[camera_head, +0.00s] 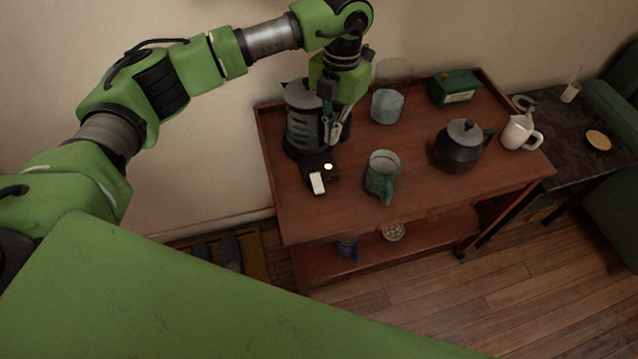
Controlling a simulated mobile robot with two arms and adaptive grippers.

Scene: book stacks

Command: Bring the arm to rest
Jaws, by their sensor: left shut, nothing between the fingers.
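My left arm reaches in from the left and bends down over the red-brown wooden cart (420,205). My left gripper (333,142) points down, shut and empty, in front of the right side of a grey and black electric kettle (302,125). It hides part of the kettle. I cannot tell whether the fingertips touch it. The kettle stands upright on a black base (326,168) with a small light and a white switch (317,183). My right gripper is not in view.
A dark side table (565,155) stands at right. A wall is behind the cart.

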